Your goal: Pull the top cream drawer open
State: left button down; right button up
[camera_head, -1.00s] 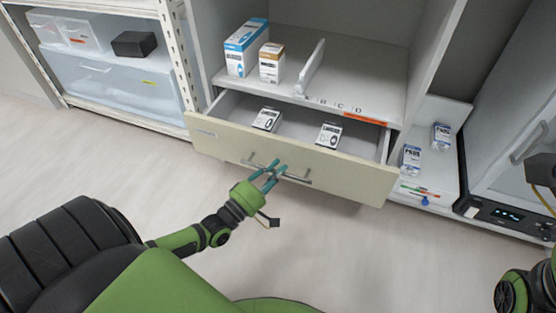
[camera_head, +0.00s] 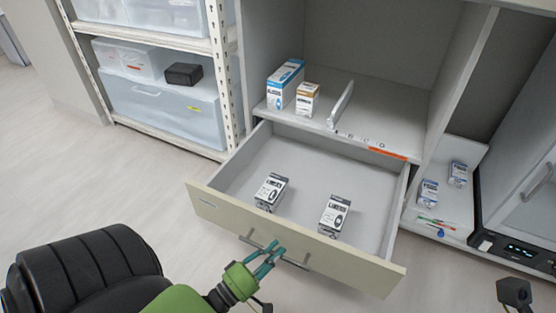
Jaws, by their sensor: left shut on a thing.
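The top cream drawer (camera_head: 325,258) stands well out of the grey cabinet, its light grey inside showing. Two small white and black boxes lie in it, a left box (camera_head: 271,191) and a right box (camera_head: 334,216). A grey bar handle (camera_head: 292,262) runs along the drawer front. My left gripper (camera_head: 272,250), green with teal fingers, is at the handle and shut on it. Its fingers cover part of the bar. My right gripper (camera_head: 515,292) shows only as a small dark part at the lower right edge, so its jaws cannot be made out.
Above the drawer, a shelf holds a blue and white box (camera_head: 285,84), a brown and white box (camera_head: 307,99) and a divider (camera_head: 341,105). A rack with clear bins (camera_head: 165,108) stands left. Small boxes (camera_head: 428,193) stand right. The floor at left is clear.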

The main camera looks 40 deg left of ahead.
pick_arm(q)
jog(key=shift+s+d, duration=0.1)
jog(key=shift+s, duration=0.15)
jog(key=c, duration=1.1)
grip_release()
jog(key=shift+c, duration=0.2)
jog(key=shift+r, duration=0.1)
